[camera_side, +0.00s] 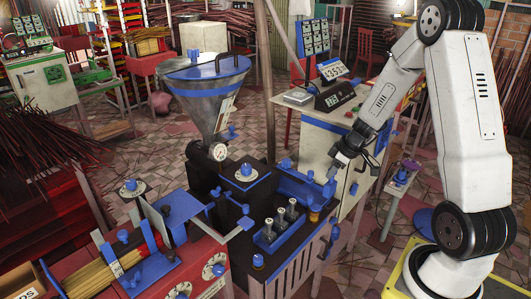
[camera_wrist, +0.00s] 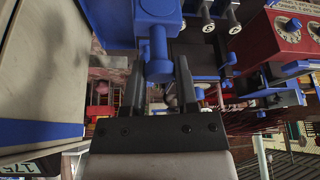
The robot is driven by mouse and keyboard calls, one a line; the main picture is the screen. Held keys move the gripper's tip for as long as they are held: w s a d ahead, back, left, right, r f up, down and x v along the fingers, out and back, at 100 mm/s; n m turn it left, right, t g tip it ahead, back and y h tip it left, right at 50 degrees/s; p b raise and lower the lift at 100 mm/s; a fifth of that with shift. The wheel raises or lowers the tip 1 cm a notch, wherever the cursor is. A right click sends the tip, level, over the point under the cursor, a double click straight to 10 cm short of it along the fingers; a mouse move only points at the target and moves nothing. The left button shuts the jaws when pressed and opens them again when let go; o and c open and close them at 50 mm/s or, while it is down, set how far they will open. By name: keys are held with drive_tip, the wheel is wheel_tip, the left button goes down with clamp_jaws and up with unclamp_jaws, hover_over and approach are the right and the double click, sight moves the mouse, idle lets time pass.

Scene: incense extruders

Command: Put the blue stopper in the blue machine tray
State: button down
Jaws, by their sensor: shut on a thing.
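My gripper (camera_side: 338,170) hangs at the right end of the blue machine tray (camera_side: 290,185), which is set on the dark machine body. In the wrist view my gripper (camera_wrist: 160,68) has its two dark fingers on either side of a blue stopper (camera_wrist: 158,68), shut on it. The stopper has a round head and a narrower stem that points away from the wrist. A blue part of the machine (camera_wrist: 158,12) lies just beyond the stem; I cannot tell whether they touch. In the side view the held stopper is small and hard to separate from the blue parts nearby.
A smaller blue rack (camera_side: 268,243) holds three numbered dark plungers in front of the tray. A steel hopper (camera_side: 207,95) rises at the left. A white cabinet (camera_side: 318,145) with a scale and display stands behind my gripper. A red machine (camera_side: 205,268) is at the lower left.

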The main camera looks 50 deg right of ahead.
drive_tip(key=shift+s+d+f, duration=0.3)
drive_tip(key=shift+s+d, duration=0.15)
drive_tip(key=shift+d, duration=0.15)
drive_tip(key=shift+s+d+f, duration=0.25)
drive_tip(key=shift+s+d, duration=0.2)
drive_tip(key=shift+d, duration=0.1)
drive_tip(key=w+d+f, duration=0.6)
drive_tip(key=w+f, duration=0.3)
drive_tip(key=w, duration=0.2)
drive_tip(key=shift+w+d+f, duration=0.2)
drive_tip(key=shift+w+d, duration=0.1)
drive_tip(key=shift+w, duration=0.1)
drive_tip(key=shift+w+d+f, duration=0.1)
drive_tip(key=shift+f, duration=0.8)
drive_tip(key=shift+w+d+f, duration=0.1)
drive_tip(key=shift+f, duration=0.8)
drive_tip(key=shift+f, duration=0.15)
